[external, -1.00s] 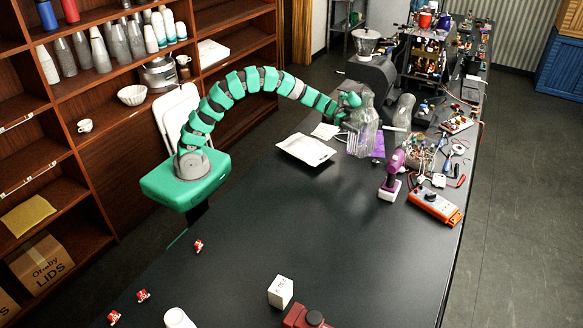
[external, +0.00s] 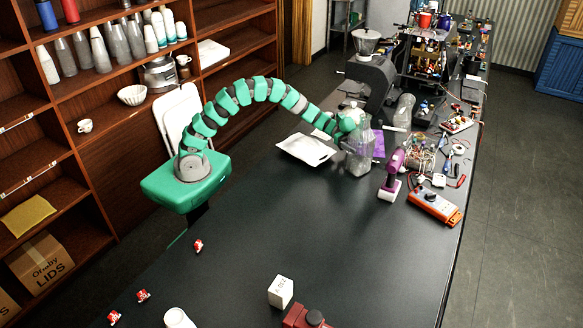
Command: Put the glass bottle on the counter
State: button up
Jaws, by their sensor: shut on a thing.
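The clear glass bottle (external: 360,150) is upright at the right end of my green arm, over the far part of the dark counter (external: 330,215). My gripper (external: 350,124) is shut on the bottle's upper part. The bottle's lower end is at or very near the counter top; I cannot tell whether it touches. The neck is partly hidden by my gripper.
A grey cylinder (external: 403,112) and a grinder (external: 370,75) stand behind. The counter's middle is clear.

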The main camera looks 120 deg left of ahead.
jog(key=shift+f, duration=0.25)
jog(key=o, duration=1.4)
jog(key=shift+c, duration=0.2)
jog(key=v, duration=1.2)
